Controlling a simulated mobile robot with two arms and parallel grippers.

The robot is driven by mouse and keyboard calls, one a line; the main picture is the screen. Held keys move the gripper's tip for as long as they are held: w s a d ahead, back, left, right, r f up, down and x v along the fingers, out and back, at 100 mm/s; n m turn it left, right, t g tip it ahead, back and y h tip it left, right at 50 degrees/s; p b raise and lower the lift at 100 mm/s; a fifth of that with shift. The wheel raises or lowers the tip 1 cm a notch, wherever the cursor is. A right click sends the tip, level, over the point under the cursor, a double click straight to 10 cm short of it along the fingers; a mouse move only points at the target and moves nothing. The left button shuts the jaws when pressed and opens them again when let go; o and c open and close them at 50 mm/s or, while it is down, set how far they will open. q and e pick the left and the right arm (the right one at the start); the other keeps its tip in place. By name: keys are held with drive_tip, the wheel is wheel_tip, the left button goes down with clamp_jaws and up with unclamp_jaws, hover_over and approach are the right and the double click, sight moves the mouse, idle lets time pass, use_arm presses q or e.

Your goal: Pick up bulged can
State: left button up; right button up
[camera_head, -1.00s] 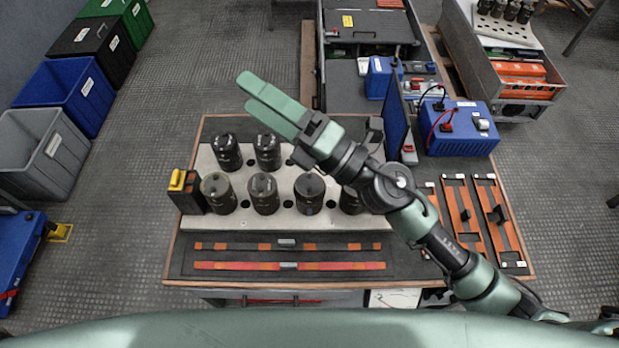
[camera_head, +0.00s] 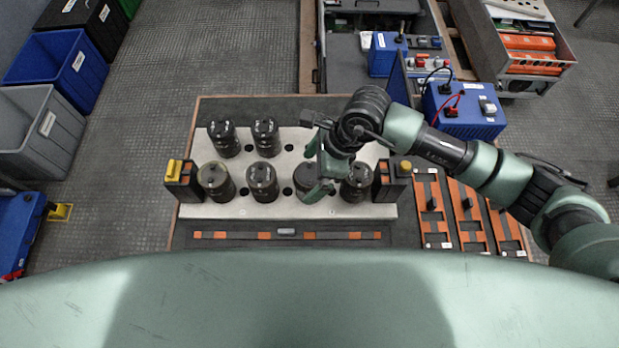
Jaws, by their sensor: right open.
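Several black cylindrical cans stand upright in two rows in a light metal plate (camera_head: 240,208). In the front row are a can with a duller, brownish top (camera_head: 216,182), a second can (camera_head: 263,182), a third can (camera_head: 307,196) and a fourth can (camera_head: 356,184). Two more, a back left can (camera_head: 224,139) and a back right can (camera_head: 266,138), stand behind. I cannot tell by shape which can is bulged. My right gripper (camera_head: 314,170) is open, its green fingers pointing down over the third front can and partly hiding it. Contact is unclear. My left gripper is out of view.
Black blocks with a yellow handle (camera_head: 174,172) and a yellow knob (camera_head: 405,166) flank the plate. An orange-marked bar (camera_head: 290,235) lies in front. Orange frames (camera_head: 468,215) lie at right, below a blue instrument box (camera_head: 466,110). Bins stand at left.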

drive_tip(key=shift+p+x, duration=0.4)
drive_tip(key=shift+x, duration=1.5)
drive_tip(key=shift+w+a, duration=0.1)
drive_tip(key=shift+w, duration=0.05)
drive_tip(key=c, duration=1.9)
drive_tip(key=shift+r, duration=0.1)
clamp_jaws()
drive_tip(key=shift+w+r, duration=0.1)
